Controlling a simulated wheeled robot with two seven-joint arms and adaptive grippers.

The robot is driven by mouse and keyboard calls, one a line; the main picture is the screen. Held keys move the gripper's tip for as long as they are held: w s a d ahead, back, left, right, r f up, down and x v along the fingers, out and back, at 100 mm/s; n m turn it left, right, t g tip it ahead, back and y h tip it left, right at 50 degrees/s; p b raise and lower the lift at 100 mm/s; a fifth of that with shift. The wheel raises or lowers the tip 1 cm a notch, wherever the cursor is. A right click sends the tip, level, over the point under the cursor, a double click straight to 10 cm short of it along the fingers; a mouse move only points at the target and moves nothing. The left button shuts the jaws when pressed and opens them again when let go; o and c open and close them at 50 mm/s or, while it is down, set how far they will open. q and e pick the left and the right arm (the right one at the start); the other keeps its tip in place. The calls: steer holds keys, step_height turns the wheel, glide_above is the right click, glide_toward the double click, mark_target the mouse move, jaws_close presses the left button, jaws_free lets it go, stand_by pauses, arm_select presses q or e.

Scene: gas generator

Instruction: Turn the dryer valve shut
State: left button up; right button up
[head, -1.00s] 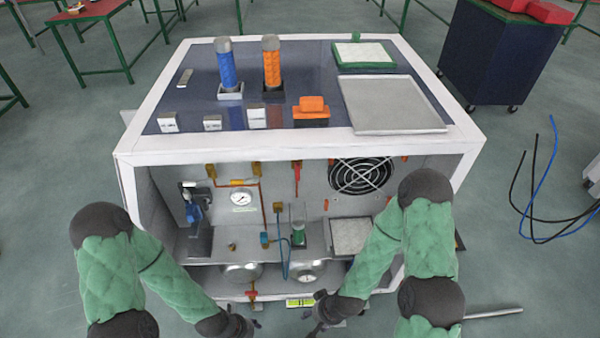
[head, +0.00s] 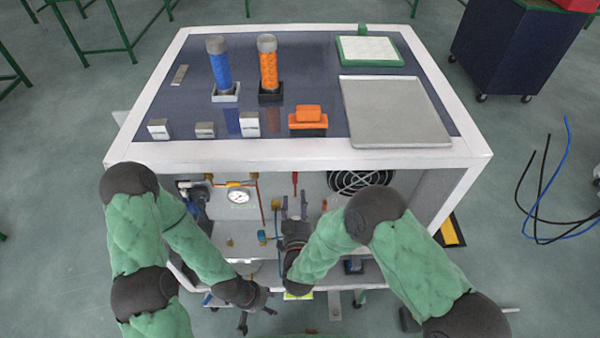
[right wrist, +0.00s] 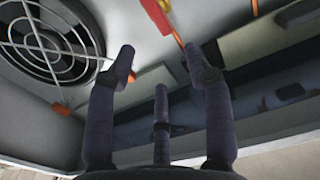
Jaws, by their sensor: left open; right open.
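My right gripper (head: 294,203) is inside the open front of the white generator cabinet (head: 300,155), pointing at the back wall. Its fingers are spread and empty. In the right wrist view the right gripper (right wrist: 159,60) has a red handle with a yellow end (right wrist: 155,15) ahead of its fingertips, apart from them. A red handle (head: 295,180) hangs on the back wall. A small blue fitting (head: 263,236) sits left of my right gripper. I cannot tell which part is the dryer valve; my right gripper hides the dryer area. My left gripper (head: 256,316) is open and empty, low in front of the cabinet.
A round gauge (head: 238,197) and an orange pipe stand left of my right gripper. A black fan grille (head: 360,181) is to the right. The cabinet's top carries a blue cylinder (head: 221,70), an orange cylinder (head: 268,70) and a grey tray (head: 395,110).

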mark_target(295, 175)
steer(key=w+b, duration=0.1)
steer(key=w, duration=0.9)
steer(key=shift+w+b, duration=0.15)
steer(key=shift+b, duration=0.25)
steer(key=shift+f, duration=0.1)
jaws_close()
